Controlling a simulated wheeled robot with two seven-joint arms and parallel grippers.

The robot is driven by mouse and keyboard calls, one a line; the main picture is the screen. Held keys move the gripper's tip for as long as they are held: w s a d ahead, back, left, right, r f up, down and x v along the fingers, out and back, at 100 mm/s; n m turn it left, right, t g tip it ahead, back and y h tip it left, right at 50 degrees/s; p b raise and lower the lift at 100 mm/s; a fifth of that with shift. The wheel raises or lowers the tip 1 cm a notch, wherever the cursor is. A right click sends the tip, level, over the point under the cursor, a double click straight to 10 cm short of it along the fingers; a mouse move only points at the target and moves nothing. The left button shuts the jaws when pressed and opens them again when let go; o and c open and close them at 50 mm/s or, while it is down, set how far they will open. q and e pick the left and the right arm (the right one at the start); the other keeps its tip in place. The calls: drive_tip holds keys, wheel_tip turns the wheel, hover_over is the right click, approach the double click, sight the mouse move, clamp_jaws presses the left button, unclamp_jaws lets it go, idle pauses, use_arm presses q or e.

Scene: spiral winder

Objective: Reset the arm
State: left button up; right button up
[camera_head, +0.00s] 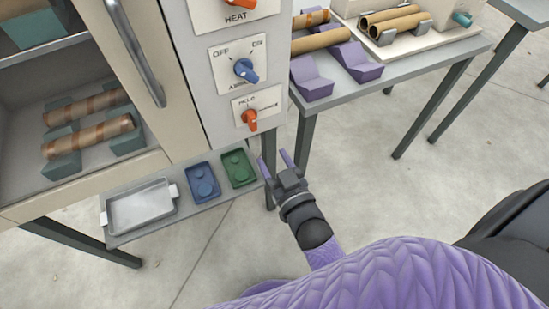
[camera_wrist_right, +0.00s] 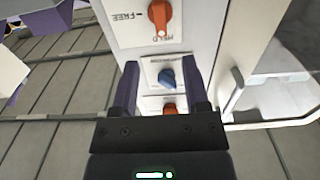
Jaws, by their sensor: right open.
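My right gripper (camera_head: 275,163) is open and empty in the head view. It hangs in front of and below the white control panel, just right of the green tray, with its two purple fingers pointing toward the panel. In the right wrist view the fingers of the gripper (camera_wrist_right: 160,80) stand apart, one on each side of a blue knob (camera_wrist_right: 167,77) seen beyond them. No contact with the knob shows. My right arm's purple sleeve fills the lower part of the head view. My left gripper is not in view.
The panel has a blue knob (camera_head: 246,70) and an orange knob (camera_head: 250,119). A cabinet with brown tubes (camera_head: 88,137) stands at left. A shelf below holds a metal tray (camera_head: 140,208), a blue tray (camera_head: 203,182) and a green tray (camera_head: 238,168). Purple blocks (camera_head: 311,79) sit on a table at right.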

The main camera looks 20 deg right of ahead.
drive_tip(key=s+f+g, duration=0.4)
drive_tip(key=s+f, duration=0.1)
drive_tip(key=f, duration=0.4)
drive_tip(key=s+f+g, duration=0.4)
drive_tip(key=s+f, duration=0.2)
drive_tip(key=f, duration=0.3)
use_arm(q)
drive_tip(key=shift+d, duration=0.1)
use_arm(e)
drive_tip(key=s+d+f+g, duration=0.2)
drive_tip(key=s+f+g, duration=0.1)
drive_tip(key=s, duration=0.5)
drive_tip(key=s+d+f+n+g, duration=0.1)
drive_tip(key=s+d+f+g, duration=0.1)
drive_tip(key=s, duration=0.5)
drive_tip(key=s+d+f+n+g+h, duration=0.1)
drive_tip(key=s+d+f+g, duration=0.1)
drive_tip(key=s+f+g, duration=0.3)
drive_tip(key=shift+s, duration=1.85)
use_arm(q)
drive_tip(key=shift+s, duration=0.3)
use_arm(e)
drive_tip(key=shift+d, duration=0.1)
